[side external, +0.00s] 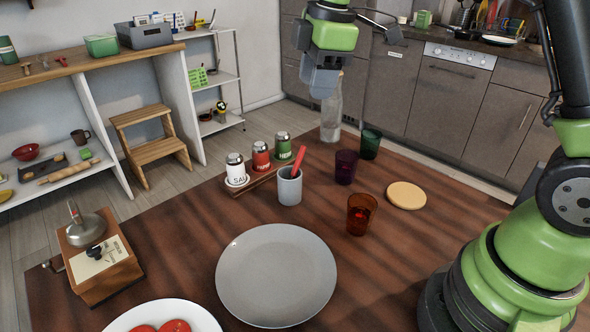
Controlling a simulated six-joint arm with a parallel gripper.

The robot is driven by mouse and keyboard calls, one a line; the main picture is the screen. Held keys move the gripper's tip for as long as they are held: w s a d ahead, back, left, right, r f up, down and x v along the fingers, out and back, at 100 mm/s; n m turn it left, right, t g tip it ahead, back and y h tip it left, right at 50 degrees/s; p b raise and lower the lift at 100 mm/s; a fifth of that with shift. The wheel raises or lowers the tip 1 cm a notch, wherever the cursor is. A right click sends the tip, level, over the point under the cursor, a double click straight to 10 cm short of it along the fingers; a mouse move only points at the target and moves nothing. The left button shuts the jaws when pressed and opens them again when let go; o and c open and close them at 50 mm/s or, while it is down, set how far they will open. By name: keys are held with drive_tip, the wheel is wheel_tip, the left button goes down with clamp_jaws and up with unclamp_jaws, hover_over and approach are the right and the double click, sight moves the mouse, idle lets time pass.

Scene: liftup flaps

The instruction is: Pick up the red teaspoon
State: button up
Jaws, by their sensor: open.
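A red teaspoon (299,161) stands tilted in a grey cup (289,187) on the wooden table. Its red upper part sticks out above the rim, and its lower part is hidden inside the cup. My gripper (322,84) hangs in the air above and slightly right of the cup, well apart from the spoon. It is open, and nothing shows between its fingers.
Shakers (261,157) stand on a wooden tray left of the cup. A clear bottle (331,110), purple glass (346,166), green glass (370,144), and amber glass (361,213) stand right of it. A grey plate (276,275) lies in front. Bare table (410,250) shows at right.

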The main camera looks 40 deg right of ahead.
drive_tip(key=w+d+f+n+g, duration=0.2)
drive_tip(key=w+f+n, duration=0.35)
drive_tip(key=f, duration=0.35)
hover_over(299, 159)
drive_tip(key=shift+n, duration=0.35)
drive_tip(key=f, duration=0.4)
drive_tip(key=shift+s+d+f, duration=0.1)
drive_tip(key=shift+d, duration=0.1)
drive_tip(key=shift+w+a+f, duration=0.1)
drive_tip(key=shift+f, duration=1.45)
drive_tip(key=shift+w+a+f, duration=0.1)
drive_tip(key=shift+f, duration=1.4)
clamp_jaws()
